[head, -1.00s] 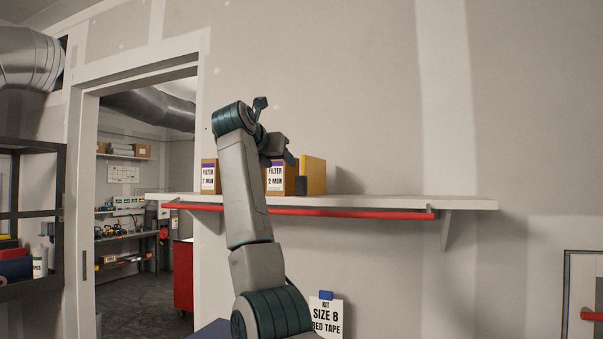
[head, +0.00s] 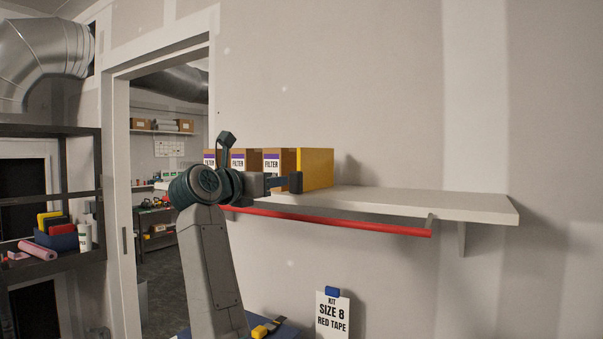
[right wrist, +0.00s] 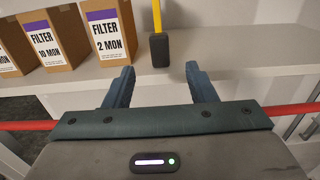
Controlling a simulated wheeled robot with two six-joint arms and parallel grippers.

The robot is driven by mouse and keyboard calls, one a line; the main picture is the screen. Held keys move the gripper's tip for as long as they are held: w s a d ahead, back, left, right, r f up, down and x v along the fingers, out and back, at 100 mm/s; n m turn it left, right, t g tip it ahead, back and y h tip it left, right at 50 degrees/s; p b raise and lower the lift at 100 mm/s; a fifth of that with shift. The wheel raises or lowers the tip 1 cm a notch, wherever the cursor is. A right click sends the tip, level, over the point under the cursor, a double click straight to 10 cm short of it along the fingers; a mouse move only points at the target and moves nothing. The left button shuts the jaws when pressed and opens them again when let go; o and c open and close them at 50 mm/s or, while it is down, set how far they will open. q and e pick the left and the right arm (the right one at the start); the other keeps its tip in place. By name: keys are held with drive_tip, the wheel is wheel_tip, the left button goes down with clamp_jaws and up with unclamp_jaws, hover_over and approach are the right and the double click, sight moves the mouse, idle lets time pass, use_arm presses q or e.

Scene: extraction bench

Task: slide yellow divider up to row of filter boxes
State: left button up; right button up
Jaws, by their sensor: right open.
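The yellow divider (head: 317,169) stands upright on the shelf at the right end of the row of filter boxes (head: 272,161). In the right wrist view the divider (right wrist: 157,14) shows edge-on, with a black block (right wrist: 159,50) at its front. A narrow strip of bare shelf shows between it and the nearest box, "FILTER 2 MON" (right wrist: 109,37). My right gripper (right wrist: 158,72) is open and empty, its fingertips just short of the black block, one to each side. In the head view the right gripper (head: 278,183) is in front of the boxes. My left gripper is out of view.
The white shelf (head: 430,202) is clear to the right of the divider. A red rail (head: 340,220) runs along below its front edge. A "KIT SIZE 8 RED TAPE" card (head: 332,315) is below. A dark rack (head: 50,185) stands at the left.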

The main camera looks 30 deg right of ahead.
sight(293, 177)
drive_tip(key=p+x, duration=0.5)
drive_tip(key=x, duration=0.4)
drive_tip(key=shift+d+r, duration=0.1)
drive_tip(key=shift+w+d, duration=0.1)
drive_tip(key=shift+d, duration=0.1)
drive_tip(key=shift+w+p, duration=0.15)
drive_tip(key=shift+p, duration=0.15)
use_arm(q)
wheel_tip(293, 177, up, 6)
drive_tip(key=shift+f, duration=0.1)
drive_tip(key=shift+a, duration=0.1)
